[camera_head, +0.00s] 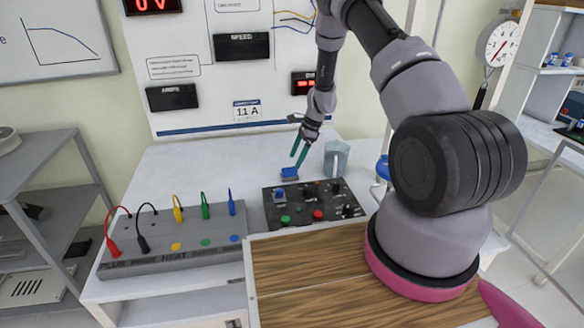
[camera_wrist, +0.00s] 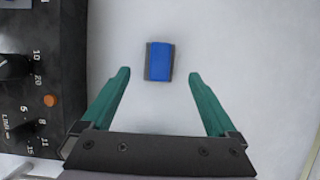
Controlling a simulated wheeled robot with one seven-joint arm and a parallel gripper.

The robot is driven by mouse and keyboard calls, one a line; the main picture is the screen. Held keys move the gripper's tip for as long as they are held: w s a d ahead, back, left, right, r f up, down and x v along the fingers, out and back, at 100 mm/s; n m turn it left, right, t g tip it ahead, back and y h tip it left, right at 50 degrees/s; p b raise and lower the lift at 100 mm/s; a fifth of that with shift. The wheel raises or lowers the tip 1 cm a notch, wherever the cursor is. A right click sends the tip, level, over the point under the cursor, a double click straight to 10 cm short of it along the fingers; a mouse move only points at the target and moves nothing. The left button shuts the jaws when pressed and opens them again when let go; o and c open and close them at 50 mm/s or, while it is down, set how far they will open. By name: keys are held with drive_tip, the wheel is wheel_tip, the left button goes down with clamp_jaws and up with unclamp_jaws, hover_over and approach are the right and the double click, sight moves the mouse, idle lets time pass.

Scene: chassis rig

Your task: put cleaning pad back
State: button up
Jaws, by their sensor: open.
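The cleaning pad is a small block with a blue top and dark grey sides. In the head view the cleaning pad (camera_head: 290,173) lies on the white table just behind the black control panel. In the wrist view the pad (camera_wrist: 160,61) lies on the bare white surface, just ahead of the gap between my fingertips. My gripper (camera_head: 297,160) points down above the pad with its teal fingers apart. In the wrist view my gripper (camera_wrist: 159,76) is open and empty, with one finger on each side of the pad's line.
The black control panel (camera_head: 312,208) with knobs and buttons sits in front of the pad; it also shows at left in the wrist view (camera_wrist: 50,60). A grey container (camera_head: 336,158) stands right of my gripper. A grey terminal block (camera_head: 175,238) with cables lies left. The table's back left is clear.

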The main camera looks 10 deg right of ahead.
wheel_tip(320, 180, up, 21)
drive_tip(key=s+d+n+t, duration=0.1)
drive_tip(key=s+d+n, duration=0.1)
drive_tip(key=n, duration=0.1)
drive_tip(key=s+r+n+t, duration=0.1)
drive_tip(key=s+r+n, duration=0.1)
drive_tip(key=s+r, duration=0.45)
drive_tip(key=s+r+n+t, duration=0.1)
drive_tip(key=s+r+n, duration=0.15)
drive_tip(key=r, duration=0.65)
drive_tip(key=s+r+n+t+h, duration=0.1)
drive_tip(key=s+r, duration=0.4)
drive_tip(key=s, duration=0.6)
drive_tip(key=s+d+r+n+t+h, duration=0.1)
drive_tip(key=s+r+n+t, duration=0.2)
drive_tip(key=s, duration=0.9)
wheel_tip(320, 180, up, 3)
drive_tip(key=shift+f+n, duration=0.15)
drive_tip(key=shift+n, duration=1.1)
